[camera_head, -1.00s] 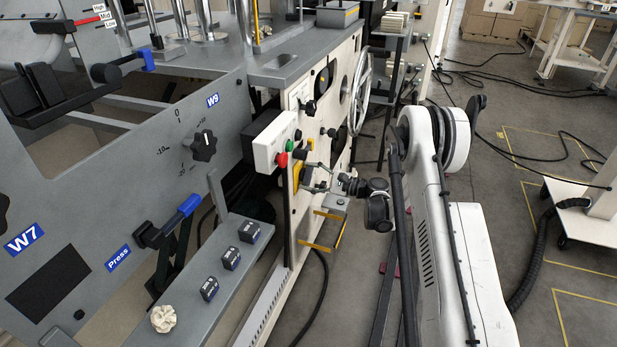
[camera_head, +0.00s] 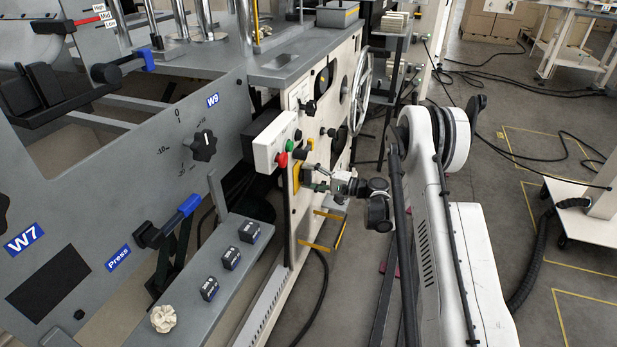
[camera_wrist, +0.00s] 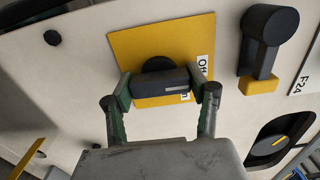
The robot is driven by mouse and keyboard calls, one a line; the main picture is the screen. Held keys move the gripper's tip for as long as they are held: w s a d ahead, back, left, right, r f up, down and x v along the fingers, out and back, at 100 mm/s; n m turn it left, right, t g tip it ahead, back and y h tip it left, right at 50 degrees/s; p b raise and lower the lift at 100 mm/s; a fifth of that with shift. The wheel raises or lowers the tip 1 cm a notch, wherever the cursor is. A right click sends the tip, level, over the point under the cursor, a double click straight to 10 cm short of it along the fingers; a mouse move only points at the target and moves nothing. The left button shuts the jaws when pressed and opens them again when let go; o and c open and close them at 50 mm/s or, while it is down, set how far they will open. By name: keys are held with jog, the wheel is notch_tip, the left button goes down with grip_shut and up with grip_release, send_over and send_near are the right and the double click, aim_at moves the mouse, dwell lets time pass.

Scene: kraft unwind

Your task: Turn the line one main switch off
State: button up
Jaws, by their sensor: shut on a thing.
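The main switch is a black rotary handle (camera_wrist: 160,81) on a yellow plate (camera_wrist: 148,43) in the wrist view. The plate carries a white label reading "Off" near its right edge, with a second label partly hidden by my finger. My gripper (camera_wrist: 165,92) is shut on the handle, one finger at each end of its bar. In the head view my gripper (camera_head: 314,178) is at the cream machine panel, over the yellow plate (camera_head: 299,177). The handle itself is hard to make out there.
Beside the plate is a black knob with a yellow base (camera_wrist: 263,40), close to my right finger. A control box (camera_head: 275,142) with red and green buttons juts out above left of my gripper. A yellow-edged bracket (camera_head: 325,235) is below.

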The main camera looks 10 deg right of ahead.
dwell(0.4)
jog(key=o, duration=1.2)
jog(key=v, duration=1.2)
jog(key=shift+r, duration=0.1)
